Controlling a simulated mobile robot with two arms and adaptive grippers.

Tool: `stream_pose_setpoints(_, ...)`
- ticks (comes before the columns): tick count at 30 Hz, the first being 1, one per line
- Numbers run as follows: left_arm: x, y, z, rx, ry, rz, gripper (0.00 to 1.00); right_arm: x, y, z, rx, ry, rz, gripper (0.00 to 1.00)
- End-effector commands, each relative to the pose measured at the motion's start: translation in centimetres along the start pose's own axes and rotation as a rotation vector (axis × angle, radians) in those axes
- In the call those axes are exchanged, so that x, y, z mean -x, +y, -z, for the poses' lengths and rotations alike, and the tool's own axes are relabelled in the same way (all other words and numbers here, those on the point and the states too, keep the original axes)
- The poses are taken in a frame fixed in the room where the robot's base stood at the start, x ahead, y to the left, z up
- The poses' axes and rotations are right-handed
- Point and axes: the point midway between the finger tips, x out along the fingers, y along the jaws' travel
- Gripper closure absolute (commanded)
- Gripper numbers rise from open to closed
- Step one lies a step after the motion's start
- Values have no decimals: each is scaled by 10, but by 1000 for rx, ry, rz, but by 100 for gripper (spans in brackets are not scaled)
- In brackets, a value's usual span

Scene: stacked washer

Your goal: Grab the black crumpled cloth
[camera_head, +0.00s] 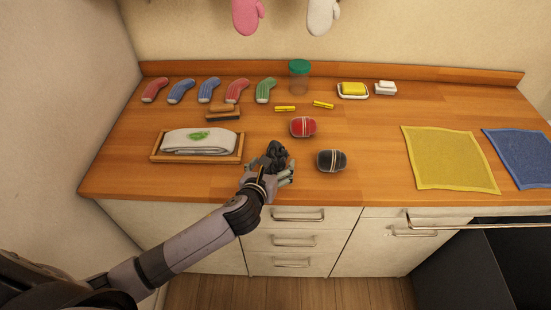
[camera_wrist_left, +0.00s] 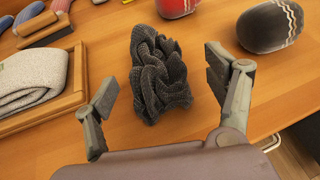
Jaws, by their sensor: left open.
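The black crumpled cloth (camera_head: 275,155) lies on the wooden counter near its front edge, between the tray with the folded towel and a black striped bundle. In the left wrist view the cloth (camera_wrist_left: 158,72) is a twisted, knitted dark heap ahead of the fingers. My left gripper (camera_head: 270,178) is at the near side of the cloth and partly overlaps it in the head view. Its two fingers (camera_wrist_left: 160,88) are spread wide, one on each side of the cloth's near end, with nothing between them gripped. My right gripper is not in view.
A wooden tray (camera_head: 154,155) with a folded towel (camera_head: 200,141) stands to the left. A black bundle (camera_head: 331,161) and a red bundle (camera_head: 303,127) lie close on the right and behind. Yellow (camera_head: 450,160) and blue (camera_head: 520,155) cloths lie farther right. Drawers are below the counter.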

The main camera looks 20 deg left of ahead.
Motion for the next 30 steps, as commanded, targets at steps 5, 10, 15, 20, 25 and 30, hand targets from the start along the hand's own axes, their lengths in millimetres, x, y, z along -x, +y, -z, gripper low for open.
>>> stream_pose_setpoints(5, -10, 1, -1, 0, 1, -1, 22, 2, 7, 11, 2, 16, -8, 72)
stream_pose_setpoints(10, -32, 1, -5, 4, 1, 0, 22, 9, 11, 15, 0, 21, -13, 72)
stream_pose_setpoints(15, -53, 2, -4, 2, 1, 0, 22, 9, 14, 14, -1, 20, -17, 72)
stream_pose_setpoints(20, -59, 2, -2, 0, 2, 1, 22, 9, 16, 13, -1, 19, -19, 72)
stream_pose_setpoints(25, -58, 2, -2, 0, 2, 1, 22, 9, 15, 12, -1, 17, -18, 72)
stream_pose_setpoints(30, -58, 2, -2, 0, 2, 1, 33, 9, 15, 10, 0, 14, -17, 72)
